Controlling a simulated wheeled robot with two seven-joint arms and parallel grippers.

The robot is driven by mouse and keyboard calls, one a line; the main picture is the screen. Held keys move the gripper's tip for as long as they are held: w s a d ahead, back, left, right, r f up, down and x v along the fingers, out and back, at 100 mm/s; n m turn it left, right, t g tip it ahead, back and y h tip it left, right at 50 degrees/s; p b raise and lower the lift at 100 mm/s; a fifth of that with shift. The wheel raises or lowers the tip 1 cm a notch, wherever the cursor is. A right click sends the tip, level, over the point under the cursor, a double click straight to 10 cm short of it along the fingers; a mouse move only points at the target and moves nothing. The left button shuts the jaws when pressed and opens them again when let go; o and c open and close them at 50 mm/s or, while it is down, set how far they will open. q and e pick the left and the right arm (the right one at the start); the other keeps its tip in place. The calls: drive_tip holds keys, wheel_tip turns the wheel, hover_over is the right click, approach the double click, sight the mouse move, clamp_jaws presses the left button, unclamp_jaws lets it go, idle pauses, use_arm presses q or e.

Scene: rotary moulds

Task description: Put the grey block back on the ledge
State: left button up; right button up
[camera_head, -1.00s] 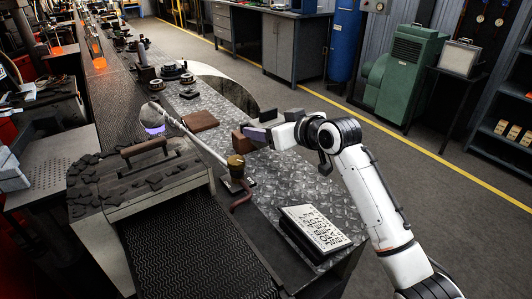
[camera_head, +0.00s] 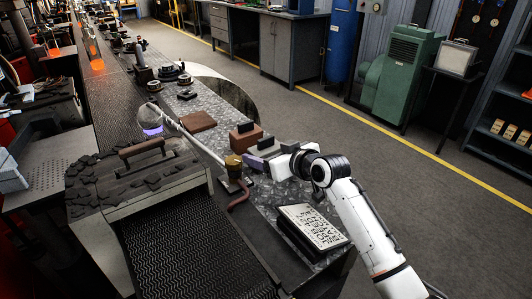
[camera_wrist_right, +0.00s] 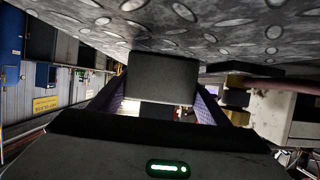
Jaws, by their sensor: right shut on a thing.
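My right gripper (camera_head: 262,152) is over the diamond-plate bench top, beside a red-brown block (camera_head: 246,141). In the right wrist view its two fingers close on a dark grey block (camera_wrist_right: 162,78), held between their tips. In the head view a dark part of that block (camera_head: 266,143) shows at the fingers. I cannot tell whether the held block touches the plate or the red-brown block. My left gripper is not in view.
A flat brown plate (camera_head: 198,121) lies farther back. A lettered plate (camera_head: 312,228) lies nearer the bench's front. A dark ribbed surface (camera_head: 195,240) lies at the front left.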

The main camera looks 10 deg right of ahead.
drive_tip(key=o, duration=1.7)
drive_tip(key=shift+f, duration=0.1)
drive_tip(key=v, duration=1.2)
